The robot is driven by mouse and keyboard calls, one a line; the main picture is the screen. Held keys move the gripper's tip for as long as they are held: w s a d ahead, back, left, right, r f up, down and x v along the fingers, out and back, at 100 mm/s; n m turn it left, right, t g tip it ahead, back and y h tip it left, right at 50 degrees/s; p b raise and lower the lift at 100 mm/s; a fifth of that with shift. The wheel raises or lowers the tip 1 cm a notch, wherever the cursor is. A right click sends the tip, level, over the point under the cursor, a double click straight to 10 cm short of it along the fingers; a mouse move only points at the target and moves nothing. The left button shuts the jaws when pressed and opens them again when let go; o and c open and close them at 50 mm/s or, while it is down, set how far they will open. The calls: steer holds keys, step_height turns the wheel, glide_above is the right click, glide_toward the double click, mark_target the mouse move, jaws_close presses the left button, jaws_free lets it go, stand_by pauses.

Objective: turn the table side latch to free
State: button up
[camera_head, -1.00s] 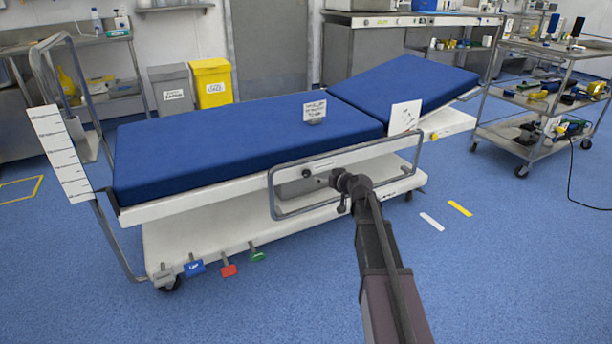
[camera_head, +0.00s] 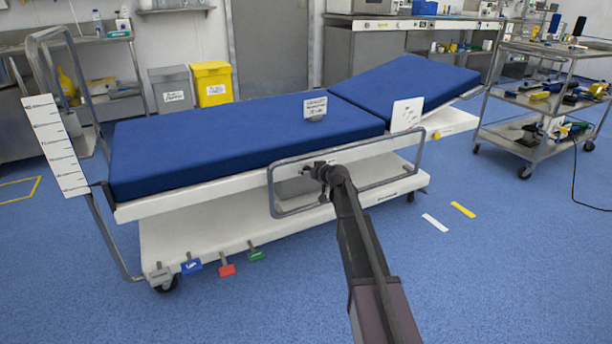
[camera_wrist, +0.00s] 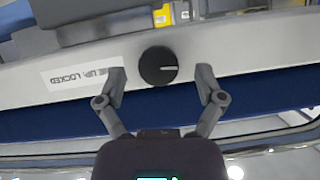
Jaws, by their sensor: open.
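The latch is a round black knob (camera_wrist: 158,66) on the white side face (camera_wrist: 240,47) of the operating table. Its white pointer line points to the right in the wrist view. A white label (camera_wrist: 80,78) beside the knob reads upside down, "UP: LOCKED". My gripper (camera_wrist: 162,80) is open, with one finger on each side of the knob and visible gaps to it. In the head view my gripper (camera_head: 318,170) is at the table's near side, by the side rail, and the knob cannot be made out there.
A grey side rail (camera_head: 272,192) loops out from the table's near side around my gripper. The blue mattress (camera_head: 220,140) lies above. Coloured pedals, including a red one (camera_head: 227,270), stick out at the base.

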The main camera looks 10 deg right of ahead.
steer(key=shift+w+a+f, duration=0.2)
steer(key=shift+w+f, duration=0.05)
steer(key=shift+w, duration=0.3)
steer(key=c, duration=1.1)
steer(key=shift+a+n+h, duration=0.15)
steer(key=shift+n+h, duration=0.15)
steer(key=shift+n, duration=0.3)
steer(key=shift+c, duration=0.2)
steer(key=o, duration=1.1)
steer(key=shift+o, duration=0.2)
steer(key=shift+s, duration=0.15)
